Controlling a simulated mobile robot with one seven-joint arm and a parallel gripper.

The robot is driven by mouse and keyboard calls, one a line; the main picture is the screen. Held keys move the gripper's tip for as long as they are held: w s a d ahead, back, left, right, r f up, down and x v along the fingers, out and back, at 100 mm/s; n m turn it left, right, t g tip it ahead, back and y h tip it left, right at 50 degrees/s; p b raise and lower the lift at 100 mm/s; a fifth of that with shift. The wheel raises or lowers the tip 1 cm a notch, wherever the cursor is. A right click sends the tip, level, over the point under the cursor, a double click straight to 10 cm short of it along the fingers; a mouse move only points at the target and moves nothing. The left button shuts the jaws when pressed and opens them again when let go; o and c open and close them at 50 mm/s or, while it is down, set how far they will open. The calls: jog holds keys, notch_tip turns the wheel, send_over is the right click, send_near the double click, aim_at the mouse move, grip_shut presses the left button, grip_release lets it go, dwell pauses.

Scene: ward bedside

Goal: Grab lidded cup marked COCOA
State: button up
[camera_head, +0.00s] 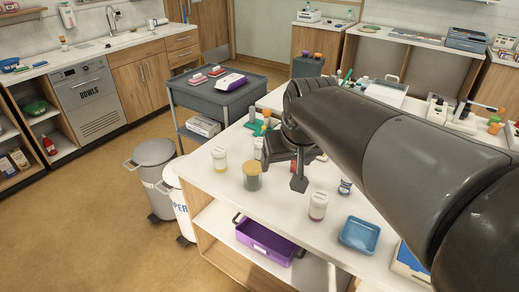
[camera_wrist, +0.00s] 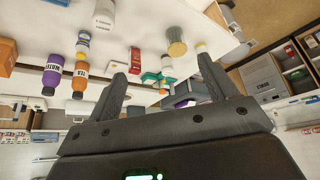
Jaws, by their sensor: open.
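I cannot read COCOA on any item. Two white containers with coloured bands stand upright on the white counter (camera_head: 215,190) in the head view: one at the left (camera_head: 220,161), one nearer the front (camera_head: 318,206). A white container with small lettering (camera_wrist: 103,16) shows at the top edge of the wrist view, partly cut off; its word is too small to tell. My gripper (camera_head: 284,172) is open above the counter, between these containers, holding nothing. Its two fingers (camera_wrist: 162,78) stand apart in the wrist view.
A blue tray (camera_head: 359,235) lies at the front right. Purple-labelled (camera_wrist: 53,72) and orange (camera_wrist: 80,80) bottles show in the wrist view. Bins (camera_head: 155,165) stand left of the counter.

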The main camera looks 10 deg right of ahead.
jog(key=w, duration=1)
jog(key=g, duration=0.1)
send_over(260, 141)
jog(key=s, duration=0.3)
notch_tip(260, 141, down, 16)
jog(key=shift+n, duration=0.4)
jog(key=x, duration=0.6)
jog(key=shift+s+d, duration=0.1)
jog(key=shift+s+x, duration=0.15)
jog(key=shift+x, duration=0.75)
jog(key=shift+s+x, duration=0.2)
jog(key=shift+x, duration=0.7)
jog(key=shift+s+x, duration=0.15)
jog(key=shift+x, duration=0.75)
jog(key=shift+d+f, duration=0.1)
jog(key=shift+f, duration=0.1)
jog(key=shift+c, duration=0.4)
jog(key=c, duration=1.1)
jog(key=shift+r, duration=0.1)
